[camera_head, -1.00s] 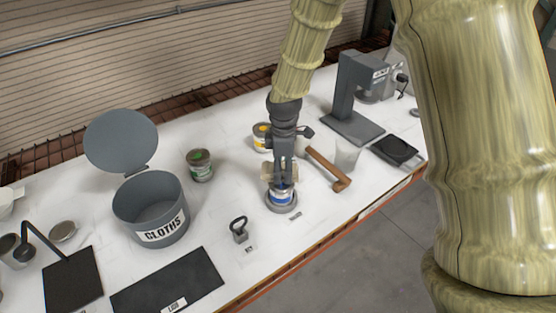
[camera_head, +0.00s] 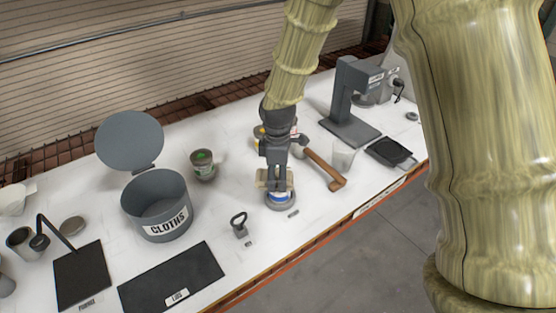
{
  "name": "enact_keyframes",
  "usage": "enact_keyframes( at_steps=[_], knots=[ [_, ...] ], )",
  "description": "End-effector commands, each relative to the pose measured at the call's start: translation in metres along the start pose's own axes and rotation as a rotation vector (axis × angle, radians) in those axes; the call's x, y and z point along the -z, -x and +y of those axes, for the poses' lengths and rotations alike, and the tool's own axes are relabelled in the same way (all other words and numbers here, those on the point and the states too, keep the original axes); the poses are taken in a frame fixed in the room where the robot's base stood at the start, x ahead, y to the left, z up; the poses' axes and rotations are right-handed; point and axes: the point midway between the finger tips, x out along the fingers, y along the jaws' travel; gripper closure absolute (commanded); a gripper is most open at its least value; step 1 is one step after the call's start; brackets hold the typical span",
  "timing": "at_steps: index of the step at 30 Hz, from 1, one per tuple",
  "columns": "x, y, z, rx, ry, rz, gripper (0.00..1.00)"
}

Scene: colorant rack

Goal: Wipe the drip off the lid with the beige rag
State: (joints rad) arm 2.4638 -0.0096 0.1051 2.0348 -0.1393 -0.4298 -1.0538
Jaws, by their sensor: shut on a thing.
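My gripper (camera_head: 274,178) is shut on the beige rag (camera_head: 265,180), a small folded pad between the fingers. It is right above a blue-and-white can (camera_head: 279,198) that stands on a round grey base near the table's front edge. The rag hides the top of the can, so I cannot see its lid or any drip. Whether the rag touches the can's top I cannot tell.
A black mat (camera_head: 172,280) lies in front. A wooden-handled mallet (camera_head: 325,168) and a white cup (camera_head: 343,157) are right of my gripper. A grey stand (camera_head: 348,105) is behind.

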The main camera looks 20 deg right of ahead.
Motion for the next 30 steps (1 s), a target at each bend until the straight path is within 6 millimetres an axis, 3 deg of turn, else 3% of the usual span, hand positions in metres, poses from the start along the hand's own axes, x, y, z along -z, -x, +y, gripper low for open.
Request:
enact_keyframes(
  at_steps=[16,30],
  knots=[
    [0.000,0.049,-0.001,0.005,0.000,-0.002,0.71],
    [0.000,0.053,-0.001,0.005,0.001,-0.002,0.71]
  ],
)
